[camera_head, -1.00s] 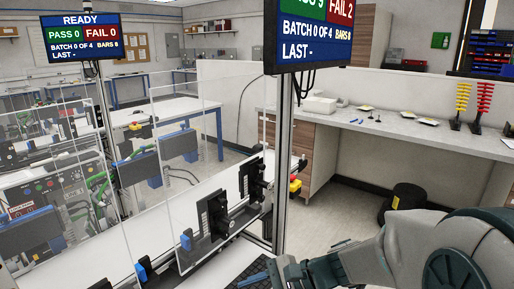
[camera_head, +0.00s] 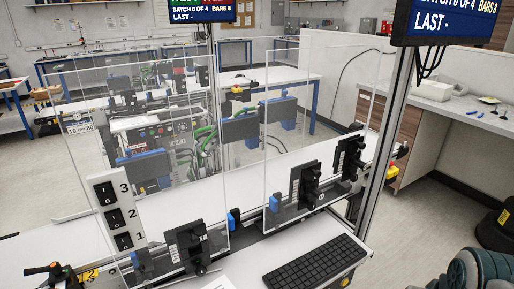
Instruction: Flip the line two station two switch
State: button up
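A white switch panel (camera_head: 101,187) stands upright at the left of the near bench. It carries three black rocker switches in a column, marked 3, 2 and 1 from top to bottom. The switch marked 2 (camera_head: 113,218) is the middle one. I see no line number on the panel, and the rocker positions are too small to tell. My gripper is out of view; only a grey-green part of my arm shows at the lower right, far from the panel.
Black fixtures (camera_head: 306,186) line the near conveyor. A screen post (camera_head: 388,140) rises at right. Floor is open at right.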

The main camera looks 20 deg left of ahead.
aim_at(115, 220)
jog(key=u, duration=2.2)
